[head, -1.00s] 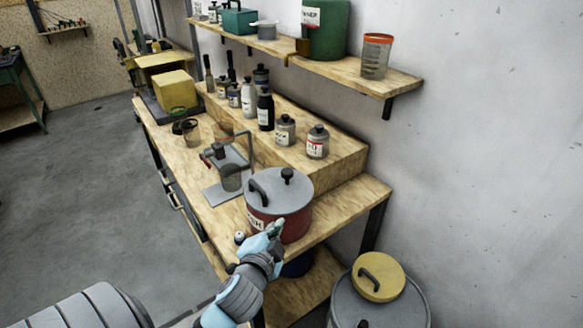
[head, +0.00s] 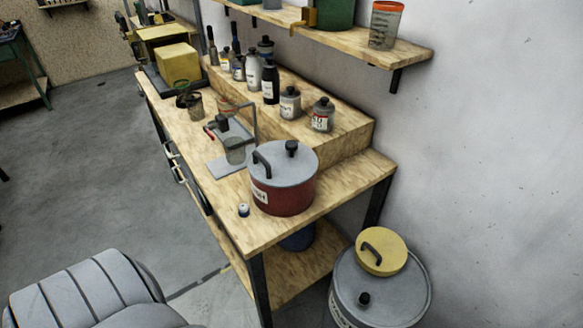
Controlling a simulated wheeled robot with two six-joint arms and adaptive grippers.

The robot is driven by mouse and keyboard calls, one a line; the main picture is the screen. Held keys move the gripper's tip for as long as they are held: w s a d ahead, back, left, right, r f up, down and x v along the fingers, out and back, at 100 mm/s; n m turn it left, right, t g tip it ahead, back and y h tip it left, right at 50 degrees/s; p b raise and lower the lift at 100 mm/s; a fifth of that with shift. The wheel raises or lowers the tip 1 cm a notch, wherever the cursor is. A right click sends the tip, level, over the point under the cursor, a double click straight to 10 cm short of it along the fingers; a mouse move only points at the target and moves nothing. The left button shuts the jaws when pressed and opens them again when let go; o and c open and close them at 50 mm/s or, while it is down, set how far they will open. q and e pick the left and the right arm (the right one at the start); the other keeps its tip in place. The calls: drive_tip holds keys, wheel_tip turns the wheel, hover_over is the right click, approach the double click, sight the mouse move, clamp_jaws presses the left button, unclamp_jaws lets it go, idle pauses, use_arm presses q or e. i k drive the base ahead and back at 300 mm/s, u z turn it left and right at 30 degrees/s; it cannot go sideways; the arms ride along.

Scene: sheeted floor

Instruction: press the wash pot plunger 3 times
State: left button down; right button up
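The wash pot appears to be the red pot (head: 287,199) with a grey lid and a white label, standing upright near the front corner of the wooden bench. A black knob (head: 291,147), which looks like its plunger, stands up on the lid near the back. A curved black handle (head: 262,163) is on the lid's left side. Nothing touches the pot from above. Neither of my grippers shows in this view, so their openings are hidden.
A small white-topped item (head: 243,210) sits left of the pot. A metal stand with a glass cup (head: 235,151) is behind it. Bottles (head: 289,105) line the raised shelf. A grey drum (head: 346,295) with a yellow lid (head: 381,251) stands on the floor right.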

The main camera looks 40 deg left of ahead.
sight(292, 146)
drive_tip(key=z, duration=2.35)
drive_tip(key=k, duration=1.45)
drive_tip(key=u, duration=1.15)
